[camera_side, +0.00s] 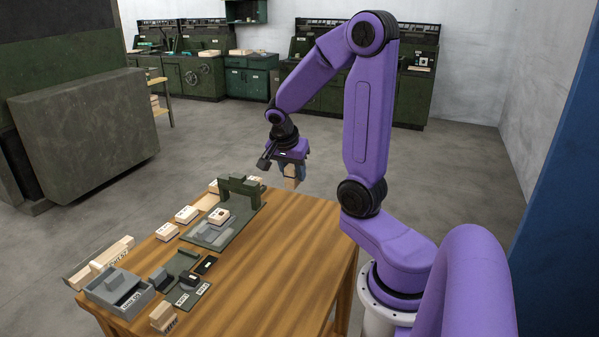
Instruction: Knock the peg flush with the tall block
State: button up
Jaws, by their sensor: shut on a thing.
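My purple gripper (291,172) is above the far right corner of the wooden table. It is shut on a pale wooden block (291,183), held in the air to the right of a dark green arch-shaped fixture (241,189). A pale block (219,216) with dark marks sits on the grey fixture plate (203,235) in front of the arch. I cannot make out a peg at this size, nor tell which block is the tall block.
Pale blocks (187,214) lie along the table's left edge. A grey bin (120,291), a long pale piece (112,254), dark green trays (182,264) and a small pale block (162,313) occupy the near left. The table's right half (290,260) is clear.

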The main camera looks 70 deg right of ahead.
jog(key=shift+w+a+f, duration=0.7)
jog(key=shift+w+a, duration=0.8)
jog(key=shift+w, duration=1.55)
jog(key=shift+w+a+f, duration=0.65)
jog(key=shift+w+a, duration=0.85)
jog(key=shift+w, duration=1.5)
jog(key=shift+w+a+f, duration=0.7)
jog(key=shift+w+a, duration=0.8)
jog(key=shift+w, duration=1.55)
notch_tip(320, 180, down, 5)
jog(key=shift+f, duration=0.1)
jog(key=shift+c, duration=0.3)
